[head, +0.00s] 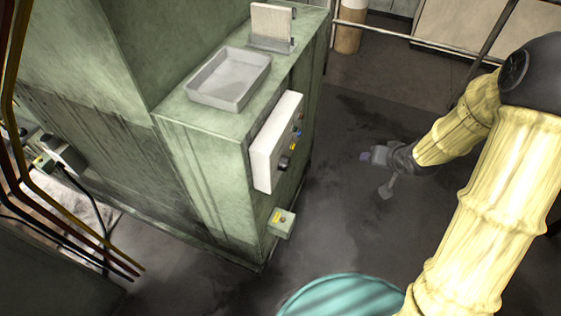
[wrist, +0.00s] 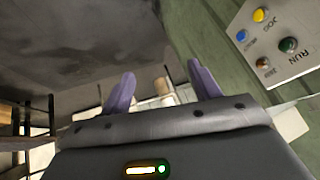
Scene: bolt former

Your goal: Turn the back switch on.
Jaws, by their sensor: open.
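A green machine cabinet (head: 205,180) has a white control panel (head: 277,142) with several coloured knobs on its right side. A small pale green box (head: 281,223) with a yellow mark sits lower on that side. Another small switch box (head: 45,160) shows at the far left. I cannot tell which of these is the back switch, or its position. My gripper (head: 374,172) is open and empty, out in the air to the right of the panel, apart from it. In the wrist view, its two purple fingers (wrist: 164,85) are spread, with the panel (wrist: 285,35) at upper right.
A grey tray (head: 229,80) and an upright plate (head: 271,24) are on top of the cabinet. A teal round object (head: 340,296) stands at the bottom. Yellow and red pipes (head: 60,205) run along the left. The dark floor (head: 335,190) between panel and gripper looks clear.

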